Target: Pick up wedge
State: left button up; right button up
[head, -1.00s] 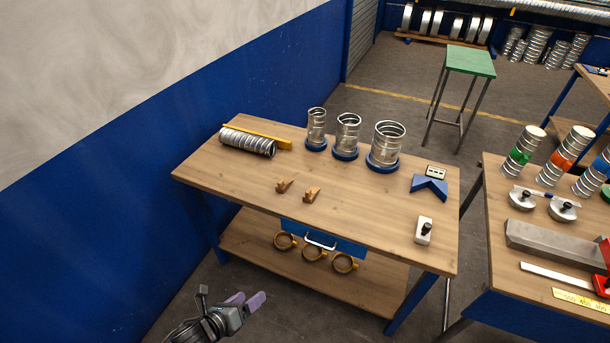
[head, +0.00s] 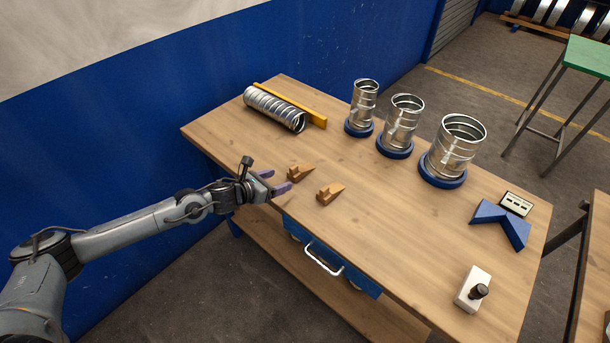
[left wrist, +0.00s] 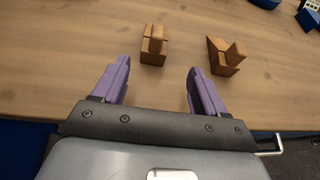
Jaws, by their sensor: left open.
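Two small brown wooden wedges lie on the wooden table (head: 400,250). The left wedge (head: 299,172) is nearest my left gripper, and the right wedge (head: 329,193) lies a little to its right. My left gripper (head: 279,181) is open and empty at the table's front left edge, just short of the left wedge. In the left wrist view, the left wedge (left wrist: 154,46) is ahead of the gap between the purple fingers (left wrist: 157,84), and the right wedge (left wrist: 226,57) is beyond the right finger. Neither wedge is touched. My right gripper is not in view.
A spiral duct (head: 275,109) lies by a yellow bar (head: 290,104) at the back left. Several upright ducts on blue bases, one large (head: 453,146), stand behind. A blue V-block (head: 503,223) and a white switch box (head: 472,289) are at right. A drawer handle (head: 323,260) projects below the front edge.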

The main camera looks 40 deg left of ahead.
aim_at(291, 172)
pick_arm(q)
jog(key=shift+w+a, duration=0.1)
jog(key=shift+a, duration=0.15)
jog(key=shift+w+b, duration=0.35)
jog(key=shift+b, duration=0.1)
jog(key=x, duration=0.5)
jog(key=shift+w+r, duration=0.35)
jog(key=shift+w, duration=0.05)
jog(key=shift+w+d+f+b, duration=0.1)
jog(key=shift+w+f+b, duration=0.2)
jog(key=shift+w+f, duration=0.25)
jog(key=shift+x, duration=1.95)
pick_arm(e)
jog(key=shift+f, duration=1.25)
pick_arm(q)
jog(key=shift+c, duration=0.3)
jog(key=c, duration=1)
jog(key=shift+r, duration=0.15)
